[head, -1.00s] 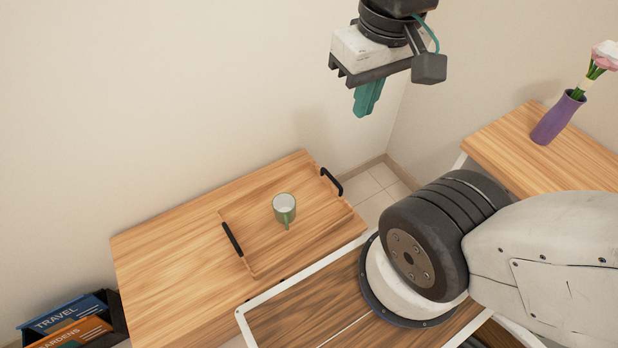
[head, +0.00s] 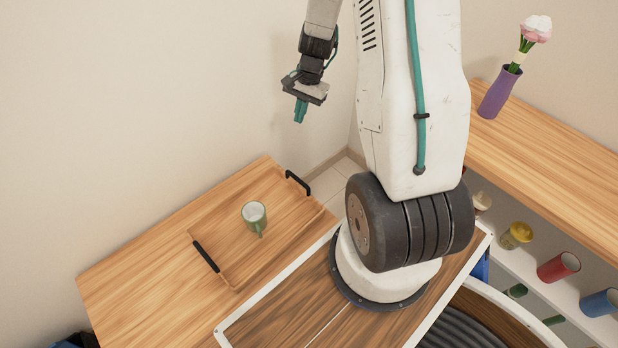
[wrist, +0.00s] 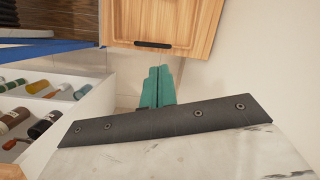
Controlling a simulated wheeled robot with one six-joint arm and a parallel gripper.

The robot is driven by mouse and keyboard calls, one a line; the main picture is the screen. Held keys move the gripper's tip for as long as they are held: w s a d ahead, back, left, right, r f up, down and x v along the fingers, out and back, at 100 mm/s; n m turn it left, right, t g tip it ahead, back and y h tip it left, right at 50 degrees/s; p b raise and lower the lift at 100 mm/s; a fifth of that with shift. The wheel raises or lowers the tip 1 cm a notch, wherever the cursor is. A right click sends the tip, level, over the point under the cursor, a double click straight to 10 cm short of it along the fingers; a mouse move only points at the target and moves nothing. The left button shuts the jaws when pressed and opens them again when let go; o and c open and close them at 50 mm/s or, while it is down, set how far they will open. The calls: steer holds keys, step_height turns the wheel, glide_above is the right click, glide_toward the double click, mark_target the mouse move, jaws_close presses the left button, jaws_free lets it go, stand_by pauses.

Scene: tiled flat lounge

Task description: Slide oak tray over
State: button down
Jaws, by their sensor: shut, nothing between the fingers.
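The oak tray (head: 285,221) lies on a wooden table, with a black handle at each end. A green mug (head: 254,217) with a pale inside stands upright on it. My gripper (head: 299,116) is in the air above and beyond the tray's far right end, apart from it, with its teal fingers together and empty. In the wrist view my gripper (wrist: 157,88) points toward the tray (wrist: 190,25), whose near black handle shows just beyond the fingertips. The mug is out of the wrist view.
The table (head: 140,285) has bare room left of the tray. At right a shelf unit (head: 550,155) holds a purple vase (head: 499,92) with flowers on top and several mugs below. A wall stands behind the table.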

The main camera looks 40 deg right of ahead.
steer(key=s+d+f+m, duration=0.2)
steer(key=d+f+m, duration=0.1)
steer(key=f, duration=0.6)
steer(key=s+d+f+m, duration=0.2)
steer(key=d+f, duration=0.2)
steer(key=f, duration=0.5)
steer(key=a+f, duration=0.2)
steer(key=f, duration=0.1)
steer(key=a+f, duration=0.2)
steer(key=f, duration=0.1)
steer(key=a+f, duration=0.3)
steer(key=shift+w, duration=0.2)
